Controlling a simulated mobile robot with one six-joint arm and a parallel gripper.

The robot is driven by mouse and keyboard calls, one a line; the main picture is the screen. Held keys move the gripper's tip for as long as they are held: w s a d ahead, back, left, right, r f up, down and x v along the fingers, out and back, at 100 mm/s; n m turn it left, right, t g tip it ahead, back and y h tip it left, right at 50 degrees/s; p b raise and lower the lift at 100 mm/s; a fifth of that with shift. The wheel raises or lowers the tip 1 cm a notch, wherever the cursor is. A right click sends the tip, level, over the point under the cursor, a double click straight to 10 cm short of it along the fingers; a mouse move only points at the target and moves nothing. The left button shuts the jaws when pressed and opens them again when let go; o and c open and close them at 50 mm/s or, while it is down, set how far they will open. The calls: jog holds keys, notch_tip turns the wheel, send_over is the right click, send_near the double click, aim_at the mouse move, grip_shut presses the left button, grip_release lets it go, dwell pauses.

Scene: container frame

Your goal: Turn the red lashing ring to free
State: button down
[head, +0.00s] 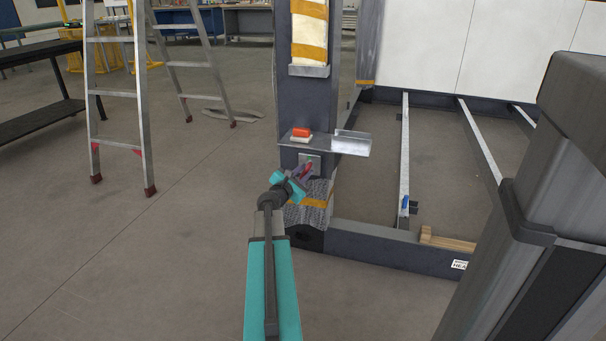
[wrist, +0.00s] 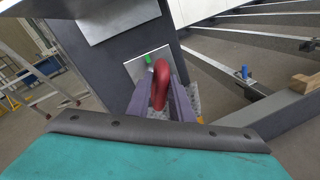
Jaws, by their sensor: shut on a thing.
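The red lashing ring (wrist: 160,84) sits on a pale square plate (wrist: 137,70) on the dark post, seen close in the wrist view. A green mark (wrist: 148,59) shows on the plate just above the ring. My gripper (wrist: 162,97) has its two purple-grey fingers on either side of the ring and is shut on it. In the head view my gripper (head: 301,174) is at the plate low on the post, and only a little of the red ring (head: 309,167) shows; the fingers hide much of it.
A metal shelf (head: 350,143) with an orange-red block (head: 301,133) juts from the post (head: 300,105) just above my gripper. Grey wrapping with an orange strap (head: 318,204) covers the post's foot. A stepladder (head: 141,100) stands at left; the floor between is clear.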

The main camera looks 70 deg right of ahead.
jog(key=m, duration=0.2)
jog(key=s+m+b, duration=0.1)
jog(key=m, duration=0.1)
jog(key=m+t+y+b, duration=0.1)
jog(key=m, duration=0.1)
jog(key=shift+s+d+f, duration=0.15)
jog(key=shift+s+f, duration=0.05)
jog(key=shift+f, duration=0.15)
jog(key=m+b, duration=0.1)
jog(key=m+t+b, duration=0.1)
jog(key=m, duration=0.1)
jog(key=m+b, duration=0.1)
jog(key=shift+f+m, duration=0.25)
jog(key=shift+m, duration=0.05)
jog(key=shift+w, duration=0.1)
jog(key=c, duration=1.7)
grip_release()
jog(key=shift+f+t, duration=0.15)
jog(key=shift+t, duration=0.15)
jog(key=shift+w, duration=0.1)
jog(key=shift+r, duration=0.25)
jog(key=shift+w+a, duration=0.1)
jog(key=shift+a, duration=0.1)
